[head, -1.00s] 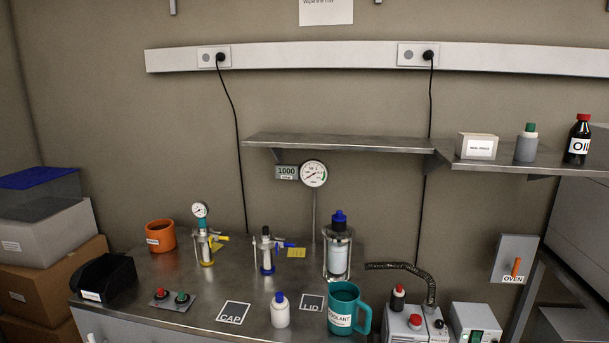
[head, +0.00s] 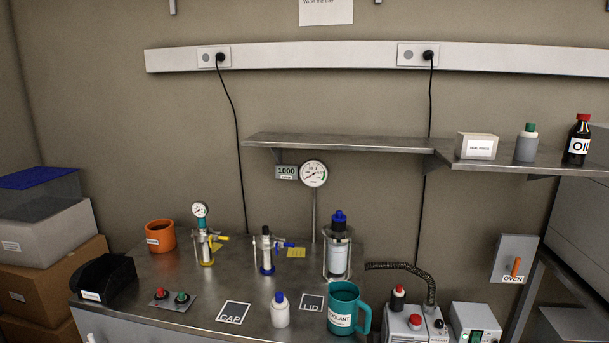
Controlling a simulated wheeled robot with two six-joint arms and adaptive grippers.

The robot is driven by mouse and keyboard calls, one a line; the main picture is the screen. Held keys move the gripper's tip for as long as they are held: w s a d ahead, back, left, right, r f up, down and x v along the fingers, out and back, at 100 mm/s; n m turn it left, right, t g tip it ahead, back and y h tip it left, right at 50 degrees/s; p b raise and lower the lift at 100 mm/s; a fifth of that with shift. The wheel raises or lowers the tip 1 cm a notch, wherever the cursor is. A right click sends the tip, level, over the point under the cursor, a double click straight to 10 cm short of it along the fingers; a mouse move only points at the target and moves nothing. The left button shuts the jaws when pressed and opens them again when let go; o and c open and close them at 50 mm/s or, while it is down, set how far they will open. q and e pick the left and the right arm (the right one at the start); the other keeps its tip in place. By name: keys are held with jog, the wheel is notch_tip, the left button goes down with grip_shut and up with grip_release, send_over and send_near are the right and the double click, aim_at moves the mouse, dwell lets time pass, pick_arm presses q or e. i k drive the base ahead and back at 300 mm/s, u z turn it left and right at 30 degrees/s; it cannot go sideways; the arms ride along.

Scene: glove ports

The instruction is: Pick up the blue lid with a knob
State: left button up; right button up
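A blue lid with a knob (head: 339,218) sits on top of a clear and white cylinder (head: 338,260) in a metal frame, at the back right of the steel bench. A dark band shows just under the blue part. A white bottle (head: 280,315) with a small blue cap (head: 279,297) stands upright near the front edge. Neither of my grippers is in view.
The bench (head: 200,275) has a square marked LID (head: 311,303) and one marked CAP (head: 233,312), both empty. A teal mug (head: 344,295) stands in front of the cylinder. A ribbed hose (head: 400,267) is to its right. A shelf (head: 340,142) hangs above.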

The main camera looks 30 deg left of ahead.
aim_at(339, 216)
jog(key=u, duration=1.9)
jog(key=i, duration=0.85)
jog(key=z, duration=1.55)
